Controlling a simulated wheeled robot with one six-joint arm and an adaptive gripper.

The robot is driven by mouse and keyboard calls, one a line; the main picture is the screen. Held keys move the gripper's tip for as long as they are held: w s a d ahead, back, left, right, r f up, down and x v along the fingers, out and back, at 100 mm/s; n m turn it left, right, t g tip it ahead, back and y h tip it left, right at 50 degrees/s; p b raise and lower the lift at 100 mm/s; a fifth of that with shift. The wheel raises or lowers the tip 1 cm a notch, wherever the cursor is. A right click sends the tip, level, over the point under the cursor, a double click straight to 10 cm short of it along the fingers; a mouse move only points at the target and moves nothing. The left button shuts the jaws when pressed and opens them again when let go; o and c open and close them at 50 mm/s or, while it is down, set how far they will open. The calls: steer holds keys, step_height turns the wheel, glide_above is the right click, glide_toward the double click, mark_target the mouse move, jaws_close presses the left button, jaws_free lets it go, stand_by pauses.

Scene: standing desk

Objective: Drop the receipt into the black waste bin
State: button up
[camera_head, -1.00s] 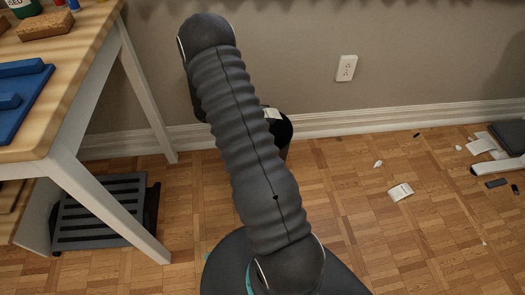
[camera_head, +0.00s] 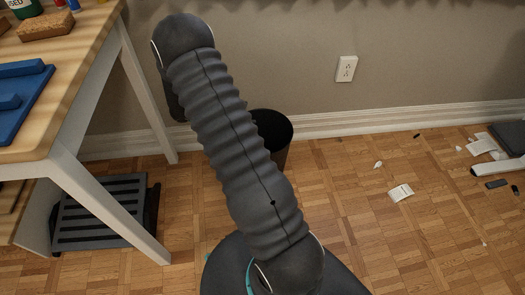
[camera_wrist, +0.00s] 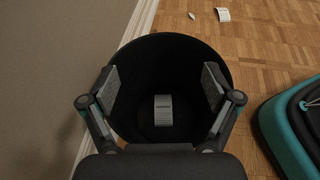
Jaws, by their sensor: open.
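The black waste bin (camera_head: 274,128) stands on the floor against the wall, partly hidden behind my arm in the head view. In the wrist view I look down into the bin (camera_wrist: 150,50). The receipt (camera_wrist: 163,110), a small white printed slip, shows inside the bin, low down and apart from my fingers. My gripper (camera_wrist: 159,87) is open and empty above the bin's mouth, one finger on each side. In the head view the gripper is hidden behind my arm.
A wooden-topped desk (camera_head: 90,62) with white legs stands at the left, with a dark slatted footrest (camera_head: 100,212) under it. Another white paper slip (camera_head: 401,193) and several scraps lie on the floor at the right. The floor right of the bin is mostly clear.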

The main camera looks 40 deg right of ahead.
steer(key=shift+v, duration=2.2)
